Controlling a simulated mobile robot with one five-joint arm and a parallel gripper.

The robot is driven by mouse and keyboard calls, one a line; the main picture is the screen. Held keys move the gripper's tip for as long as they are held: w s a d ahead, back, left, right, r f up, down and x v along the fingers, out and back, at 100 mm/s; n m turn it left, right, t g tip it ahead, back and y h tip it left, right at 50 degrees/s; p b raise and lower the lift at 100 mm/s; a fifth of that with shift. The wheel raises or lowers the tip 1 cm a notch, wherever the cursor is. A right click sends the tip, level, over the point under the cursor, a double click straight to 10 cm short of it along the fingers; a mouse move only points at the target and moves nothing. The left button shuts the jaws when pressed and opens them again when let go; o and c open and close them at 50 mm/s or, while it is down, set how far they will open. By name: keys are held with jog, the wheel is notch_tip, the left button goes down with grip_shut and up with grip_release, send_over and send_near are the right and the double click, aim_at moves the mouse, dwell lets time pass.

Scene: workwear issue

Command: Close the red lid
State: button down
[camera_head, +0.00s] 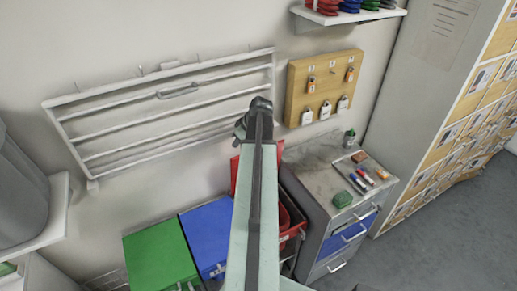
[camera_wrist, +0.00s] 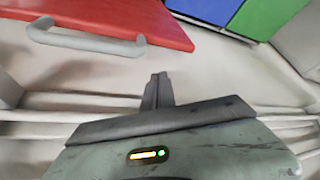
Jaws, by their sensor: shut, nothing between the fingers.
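The red lid (camera_head: 234,172) stands raised against the wall behind my arm in the head view, and my arm hides most of it. Below it, the red bin (camera_head: 291,238) shows its open inside to the right of my arm. In the wrist view the red lid (camera_wrist: 125,14) fills the top left, with a grey bar handle (camera_wrist: 85,40) along its edge. My gripper (camera_head: 260,103) is high near the wall, above the lid in the head view. Its fingers (camera_wrist: 156,88) are shut and empty, apart from the lid and handle in the wrist view.
Blue (camera_head: 207,235) and green (camera_head: 160,258) lids lie closed left of the red bin. A wall rack (camera_head: 165,110) is at the left. A drawer cabinet (camera_head: 345,225) with small items on top stands at the right, below a wooden lock board (camera_head: 322,85). Grey floor is clear at the lower right.

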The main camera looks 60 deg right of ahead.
notch_tip(320, 180, down, 5)
jog(key=b, duration=0.4)
jog(key=shift+f+b, duration=0.1)
jog(key=shift+b, duration=0.3)
jog(key=shift+a, duration=0.1)
